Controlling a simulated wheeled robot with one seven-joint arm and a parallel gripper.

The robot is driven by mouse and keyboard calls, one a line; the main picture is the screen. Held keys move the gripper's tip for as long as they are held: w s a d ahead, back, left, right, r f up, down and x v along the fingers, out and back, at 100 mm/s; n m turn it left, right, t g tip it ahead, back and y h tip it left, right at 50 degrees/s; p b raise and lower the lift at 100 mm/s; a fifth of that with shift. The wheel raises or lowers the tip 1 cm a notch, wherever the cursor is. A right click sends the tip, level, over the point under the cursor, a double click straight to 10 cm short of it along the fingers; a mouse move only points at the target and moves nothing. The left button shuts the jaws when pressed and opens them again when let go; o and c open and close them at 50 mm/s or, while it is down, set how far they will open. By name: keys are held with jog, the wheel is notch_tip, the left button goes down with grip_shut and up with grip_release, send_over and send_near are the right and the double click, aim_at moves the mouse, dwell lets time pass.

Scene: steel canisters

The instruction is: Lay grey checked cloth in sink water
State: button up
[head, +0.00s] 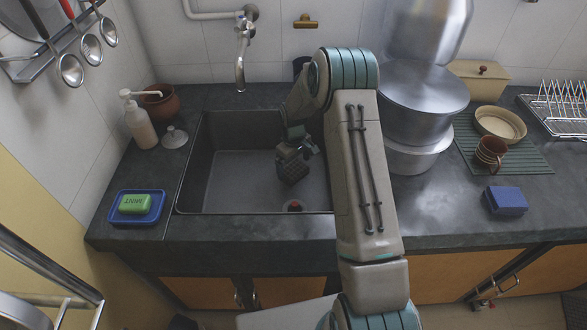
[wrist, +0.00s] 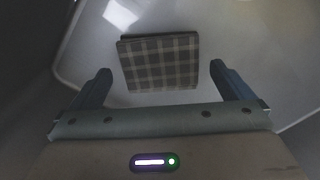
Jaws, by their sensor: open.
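The grey checked cloth (wrist: 160,62) is a folded square, lying flat in the wrist view just beyond my fingertips. My gripper (head: 297,152) reaches down into the sink above the cloth. In the wrist view my gripper (wrist: 160,70) is open, one finger to each side of the cloth, with a gap on both sides. The sink has a smooth grey inside. I cannot make out the water level or whether the cloth is wet.
A small red and dark object (head: 295,205) sits at the sink's front. The tap (head: 241,55) hangs above the back. Left are a soap bottle (head: 140,122) and green soap on a blue dish (head: 135,204). Steel canisters (head: 420,105) stand close right of my arm.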

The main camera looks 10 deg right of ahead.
aim_at(294, 169)
jog(key=s+r+m, duration=0.1)
jog(key=s+r, duration=0.3)
jog(key=r, duration=0.6)
jog(key=s+r+m, duration=0.1)
jog(key=s+r, duration=0.2)
jog(key=r, duration=0.6)
jog(key=s+r+m+t, duration=0.1)
jog(key=s+r, duration=0.3)
jog(key=s, duration=0.9)
jog(key=s+r+m+t, duration=0.1)
jog(key=s+r+m, duration=0.2)
jog(key=s, duration=0.9)
jog(key=shift+s+a+r+m, duration=0.3)
jog(key=shift+s+r+m, duration=0.1)
jog(key=shift+r, duration=0.65)
